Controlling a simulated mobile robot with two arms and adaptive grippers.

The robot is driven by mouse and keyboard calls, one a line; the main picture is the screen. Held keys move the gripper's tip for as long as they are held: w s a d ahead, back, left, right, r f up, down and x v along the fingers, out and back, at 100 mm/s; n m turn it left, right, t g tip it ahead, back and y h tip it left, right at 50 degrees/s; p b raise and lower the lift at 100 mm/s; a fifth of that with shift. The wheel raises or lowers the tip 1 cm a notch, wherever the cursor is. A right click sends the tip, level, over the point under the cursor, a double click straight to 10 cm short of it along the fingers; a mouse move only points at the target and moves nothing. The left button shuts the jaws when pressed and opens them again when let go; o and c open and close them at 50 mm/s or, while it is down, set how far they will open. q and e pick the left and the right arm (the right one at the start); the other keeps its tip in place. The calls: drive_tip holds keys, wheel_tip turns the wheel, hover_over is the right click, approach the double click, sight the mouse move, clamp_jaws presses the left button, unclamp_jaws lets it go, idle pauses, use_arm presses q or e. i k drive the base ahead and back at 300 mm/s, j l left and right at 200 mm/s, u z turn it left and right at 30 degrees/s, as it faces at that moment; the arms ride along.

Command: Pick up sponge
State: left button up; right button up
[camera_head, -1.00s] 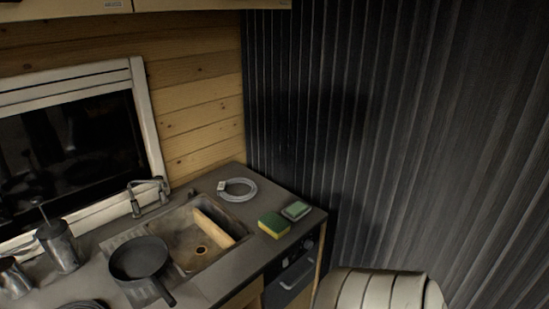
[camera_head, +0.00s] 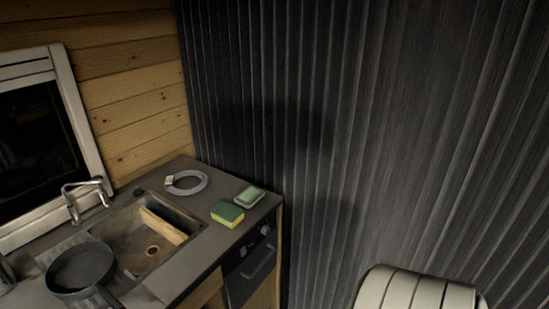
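A sponge (camera_head: 228,214), green on top and yellow below, lies on the grey counter (camera_head: 203,227) to the right of the sink. A second green item (camera_head: 249,196), pale-edged and perhaps a sponge or a soap dish, lies just behind it to the right, near the counter's right end. Nothing covers the sponge. Neither of my grippers shows in the head view.
The sink (camera_head: 134,225) has a wooden board (camera_head: 163,226) in it and a faucet (camera_head: 86,194) behind. A dark pan (camera_head: 80,270) stands at the left. An oven (camera_head: 251,268) is below the counter. A ribbed dark wall closes the right; a pale rounded object (camera_head: 420,289) stands at the bottom right.

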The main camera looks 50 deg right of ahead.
sight(228, 214)
drive_tip(key=i+l+z, duration=0.15)
drive_tip(key=z, duration=0.35)
drive_tip(key=i+z, duration=0.2)
drive_tip(key=z, duration=0.25)
drive_tip(key=i+z, duration=0.2)
drive_tip(key=z, duration=0.3)
drive_tip(key=u, duration=2.65)
drive_tip(key=z, duration=2.6)
drive_tip(key=l+u, duration=0.2)
drive_tip(key=l, duration=0.7)
drive_tip(key=i, duration=0.05)
